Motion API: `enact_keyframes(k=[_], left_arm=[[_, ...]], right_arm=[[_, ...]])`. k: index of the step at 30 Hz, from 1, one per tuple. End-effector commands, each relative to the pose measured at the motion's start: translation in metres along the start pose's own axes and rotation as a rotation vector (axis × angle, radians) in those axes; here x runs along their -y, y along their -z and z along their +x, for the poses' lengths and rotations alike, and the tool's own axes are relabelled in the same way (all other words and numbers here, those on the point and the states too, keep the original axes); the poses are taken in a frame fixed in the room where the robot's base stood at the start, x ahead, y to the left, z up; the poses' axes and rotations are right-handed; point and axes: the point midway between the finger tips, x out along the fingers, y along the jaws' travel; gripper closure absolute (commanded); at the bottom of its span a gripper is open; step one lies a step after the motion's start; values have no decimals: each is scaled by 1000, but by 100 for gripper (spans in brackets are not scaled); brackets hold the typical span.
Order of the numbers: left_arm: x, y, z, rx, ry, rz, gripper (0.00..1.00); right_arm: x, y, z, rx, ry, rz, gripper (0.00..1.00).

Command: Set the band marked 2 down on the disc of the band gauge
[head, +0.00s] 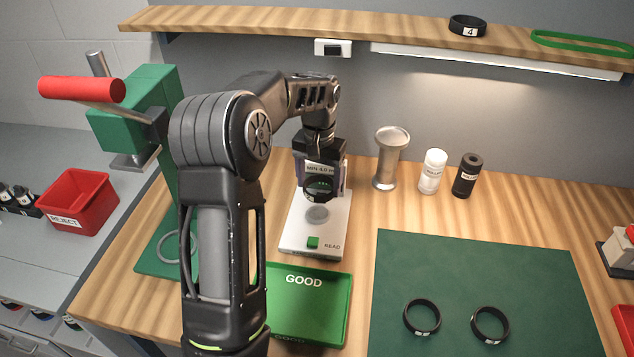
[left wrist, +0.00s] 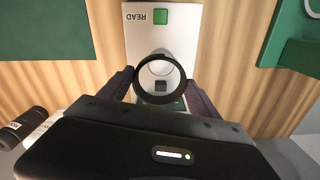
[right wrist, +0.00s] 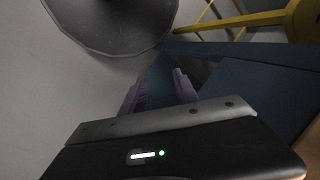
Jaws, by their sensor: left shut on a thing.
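The band gauge (head: 297,238) is a white box with a green READ button and a small display on the wooden bench. Its round grey disc (head: 317,214) shows just below a black band (head: 318,196). My left gripper (head: 320,184) is shut on this band and holds it above the disc, apart from it as far as I can tell. In the left wrist view the band (left wrist: 160,99) is a ring between the two fingers, over the gauge (left wrist: 183,35). Its number cannot be read. My right gripper (right wrist: 158,88) is open and empty, away from the bench top.
A green GOOD tray (head: 346,300) lies in front of the gauge. Two bands (head: 422,317) lie on the green mat (head: 470,265); a band marked 4 (head: 467,26) sits on the shelf. A green press (head: 150,110) stands left, a metal stand (head: 391,158) and two bottles right.

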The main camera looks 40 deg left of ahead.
Motion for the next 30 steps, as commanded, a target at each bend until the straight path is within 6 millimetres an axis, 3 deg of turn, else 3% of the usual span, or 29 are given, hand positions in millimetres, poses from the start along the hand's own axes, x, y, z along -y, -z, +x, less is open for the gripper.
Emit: enact_keyframes(k=[14,30], left_arm=[[1,0,2,1,1,-14,67],[1,0,40,1,1,-13,67]], right_arm=[[0,0,2,0,1,-1,64],[-5,1,26,-10,9,-6,64]])
